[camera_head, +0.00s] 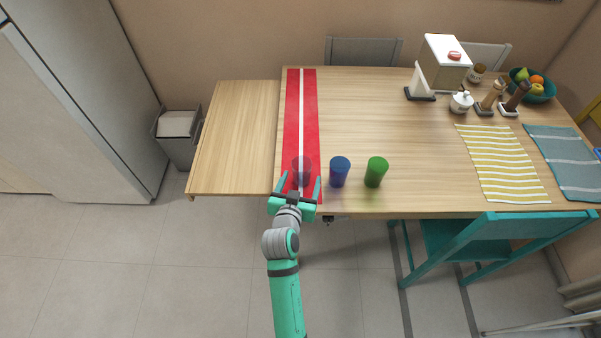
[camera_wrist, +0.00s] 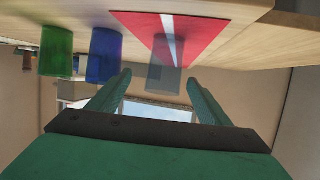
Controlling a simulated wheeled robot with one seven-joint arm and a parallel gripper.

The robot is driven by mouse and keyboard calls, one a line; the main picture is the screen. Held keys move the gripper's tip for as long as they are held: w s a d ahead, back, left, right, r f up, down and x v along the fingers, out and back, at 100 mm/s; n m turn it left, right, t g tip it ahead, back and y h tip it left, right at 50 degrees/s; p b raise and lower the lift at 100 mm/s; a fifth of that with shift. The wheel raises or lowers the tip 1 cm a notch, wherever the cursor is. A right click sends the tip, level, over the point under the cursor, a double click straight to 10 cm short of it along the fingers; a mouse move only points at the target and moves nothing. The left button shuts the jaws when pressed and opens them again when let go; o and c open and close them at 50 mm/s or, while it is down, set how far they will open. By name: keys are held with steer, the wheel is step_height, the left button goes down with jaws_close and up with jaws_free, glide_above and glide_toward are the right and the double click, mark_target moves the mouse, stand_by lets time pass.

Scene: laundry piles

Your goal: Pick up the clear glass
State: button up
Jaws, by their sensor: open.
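The clear glass (camera_head: 302,168) stands on the red runner with a white stripe (camera_head: 293,110), near the table's front edge. It looks faint and see-through. My gripper (camera_head: 301,184) is open, with its two fingers pointing at the glass from the front edge. In the wrist view, which looks upside down, the clear glass (camera_wrist: 165,76) lies ahead between the open fingers (camera_wrist: 160,90). I cannot tell exactly how far between the fingertips it stands. Nothing is held.
A blue glass (camera_head: 340,172) stands just right of the clear one, close to my right finger. A green glass (camera_head: 376,172) stands further right. A teal chair (camera_head: 470,245) is at the front right. The wooden table (camera_head: 380,110) is clear behind the glasses.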

steer(key=shift+w+d+f, duration=0.15)
steer(key=shift+w+f, duration=0.05)
steer(key=shift+w, duration=0.25)
steer(key=shift+a+x, duration=0.25)
steer(key=shift+x, duration=1.05)
steer(key=shift+a+x, duration=0.25)
steer(key=shift+x, duration=1)
steer(key=shift+w+f, duration=0.15)
steer(key=c, duration=1.3)
